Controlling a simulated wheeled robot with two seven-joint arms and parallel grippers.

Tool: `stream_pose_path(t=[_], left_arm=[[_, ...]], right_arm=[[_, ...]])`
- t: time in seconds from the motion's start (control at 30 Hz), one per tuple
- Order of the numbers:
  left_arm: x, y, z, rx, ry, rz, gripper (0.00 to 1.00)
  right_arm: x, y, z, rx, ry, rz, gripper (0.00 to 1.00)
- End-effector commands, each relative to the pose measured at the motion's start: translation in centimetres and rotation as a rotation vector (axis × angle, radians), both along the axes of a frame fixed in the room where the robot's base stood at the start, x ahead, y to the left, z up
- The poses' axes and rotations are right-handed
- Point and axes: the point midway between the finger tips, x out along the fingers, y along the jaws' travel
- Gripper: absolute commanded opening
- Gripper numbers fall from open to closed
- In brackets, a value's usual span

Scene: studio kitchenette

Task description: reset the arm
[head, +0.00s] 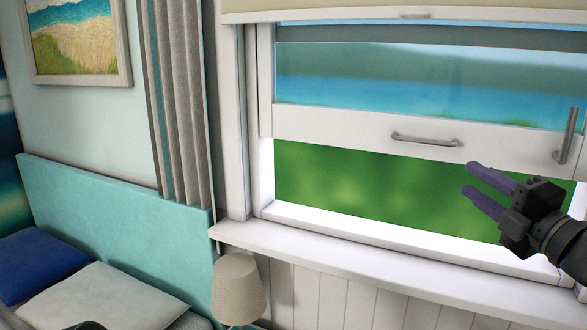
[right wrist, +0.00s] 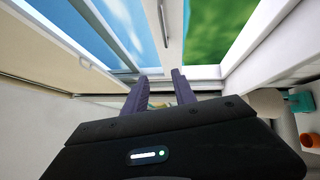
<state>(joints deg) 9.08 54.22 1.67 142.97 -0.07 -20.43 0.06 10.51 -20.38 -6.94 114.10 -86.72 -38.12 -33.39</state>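My right gripper (head: 474,182) is in front of the window at the right of the head view. Its two purple fingers are parted and point left, with nothing between them. In the right wrist view the same fingers (right wrist: 160,92) stand apart and empty. The window's raised sash (head: 350,128) has a silver handle (head: 426,139), up and to the left of the fingertips and apart from them. The lower part of the window is open onto green. My left gripper is not seen; only a small dark shape shows at the bottom left edge of the head view.
A white sill (head: 380,265) runs below the window. A beige lamp (head: 238,288) stands under its left end. A teal headboard (head: 110,225) and pillows (head: 100,298) are at the left. A grey curtain (head: 180,90) hangs beside the window. A vertical handle (head: 566,135) is at the right.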

Motion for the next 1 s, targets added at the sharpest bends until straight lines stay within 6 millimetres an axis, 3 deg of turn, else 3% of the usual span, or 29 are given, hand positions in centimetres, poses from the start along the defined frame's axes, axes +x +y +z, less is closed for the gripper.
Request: stream_pose_path(t=[0.37,0.57,0.67,0.77,0.87,0.9,1.0], left_arm=[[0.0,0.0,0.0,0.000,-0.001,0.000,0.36],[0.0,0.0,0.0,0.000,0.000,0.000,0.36],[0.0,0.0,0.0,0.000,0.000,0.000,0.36],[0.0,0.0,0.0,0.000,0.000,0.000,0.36],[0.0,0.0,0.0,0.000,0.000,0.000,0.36],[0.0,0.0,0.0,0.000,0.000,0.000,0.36],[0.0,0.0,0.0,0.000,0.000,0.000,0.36]], right_arm=[[3.2,1.4,-5.5,0.176,0.128,0.020,0.32],[5.7,2.9,-11.1,0.344,0.260,0.022,0.32],[6.9,4.0,-15.1,0.452,0.350,0.016,0.32],[8.0,5.3,-20.2,0.585,0.468,-0.004,0.32],[8.4,7.4,-27.2,0.751,0.625,-0.046,0.32],[8.3,8.3,-30.3,0.823,0.697,-0.072,0.32],[7.0,10.6,-38.1,0.995,0.874,-0.158,0.32]])
